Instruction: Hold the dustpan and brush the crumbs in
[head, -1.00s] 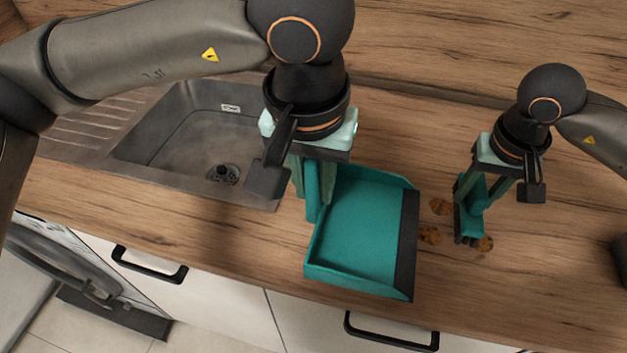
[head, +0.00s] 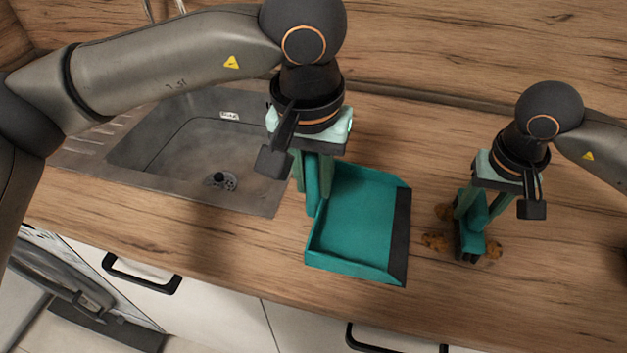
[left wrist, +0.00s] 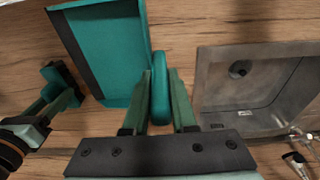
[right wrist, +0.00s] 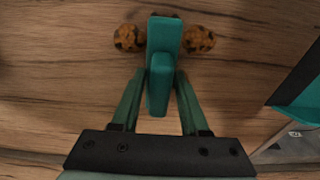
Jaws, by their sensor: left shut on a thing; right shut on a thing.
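The teal dustpan (head: 352,232) lies on the worktop, its dark lip (head: 398,238) facing right toward the crumbs. My left gripper (head: 314,200) is shut on its upright handle, also seen in the left wrist view (left wrist: 160,92). My right gripper (head: 473,222) is shut on the teal brush (head: 470,243), which stands upright right of the pan. In the right wrist view, crumbs (right wrist: 128,37) (right wrist: 200,39) flank the brush (right wrist: 163,75). The pan's visible floor is bare.
A steel sink (head: 190,150) is set in the wooden worktop left of the dustpan. The worktop's front edge runs just in front of the pan, above white drawers with black handles (head: 140,275). The worktop (head: 560,260) right of the brush is clear.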

